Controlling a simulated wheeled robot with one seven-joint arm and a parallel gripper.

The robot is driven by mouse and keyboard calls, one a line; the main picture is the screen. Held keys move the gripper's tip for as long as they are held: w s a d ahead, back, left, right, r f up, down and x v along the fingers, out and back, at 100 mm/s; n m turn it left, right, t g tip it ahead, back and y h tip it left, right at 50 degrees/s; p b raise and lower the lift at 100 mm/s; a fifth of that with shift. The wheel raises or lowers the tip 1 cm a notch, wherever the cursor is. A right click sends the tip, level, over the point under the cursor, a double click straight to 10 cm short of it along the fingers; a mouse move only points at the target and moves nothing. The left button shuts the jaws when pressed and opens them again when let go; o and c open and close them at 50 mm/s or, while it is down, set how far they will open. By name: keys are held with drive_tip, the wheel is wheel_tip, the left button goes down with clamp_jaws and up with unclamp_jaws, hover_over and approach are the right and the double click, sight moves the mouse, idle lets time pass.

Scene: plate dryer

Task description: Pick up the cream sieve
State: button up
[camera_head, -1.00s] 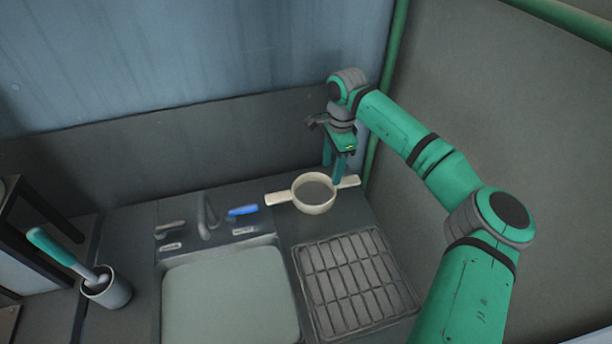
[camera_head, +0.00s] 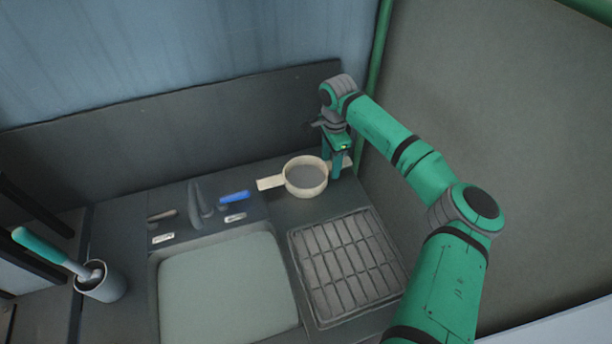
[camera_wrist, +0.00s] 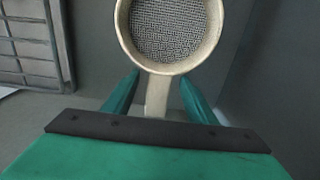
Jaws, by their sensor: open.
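The cream sieve (camera_head: 306,178) stands on the dark counter behind the drying rack, with one flat handle to the left and one to the right. My gripper (camera_head: 336,170) is at its right handle, pointing down. In the wrist view, the sieve (camera_wrist: 170,68) shows its round cream rim and grey mesh, and its near handle (camera_wrist: 157,97) runs down between the two green fingers of my gripper (camera_wrist: 158,92). The fingers are open, one on each side of the handle, with gaps visible. Whether the fingertips reach below the handle is hard to tell.
A drying rack (camera_head: 348,262) lies in front of the sieve. A sink (camera_head: 225,285) is left of the rack, with a tap (camera_head: 200,203) and a blue lever (camera_head: 235,197) behind it. A brush holder (camera_head: 103,284) stands far left. Walls (camera_head: 480,150) are close at the right and back.

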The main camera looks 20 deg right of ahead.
drive_tip(key=shift+f, duration=0.9)
drive_tip(key=c, duration=1.2)
drive_tip(key=shift+o, duration=0.2)
drive_tip(key=shift+r, duration=0.1)
drive_tip(key=shift+r, duration=0.65)
drive_tip(key=s+a+r, duration=0.9)
drive_tip(key=a+r, duration=0.1)
drive_tip(key=r, duration=0.1)
drive_tip(key=shift+a+r, duration=0.25)
drive_tip(key=shift+a, duration=0.15)
drive_tip(key=shift+a, duration=0.1)
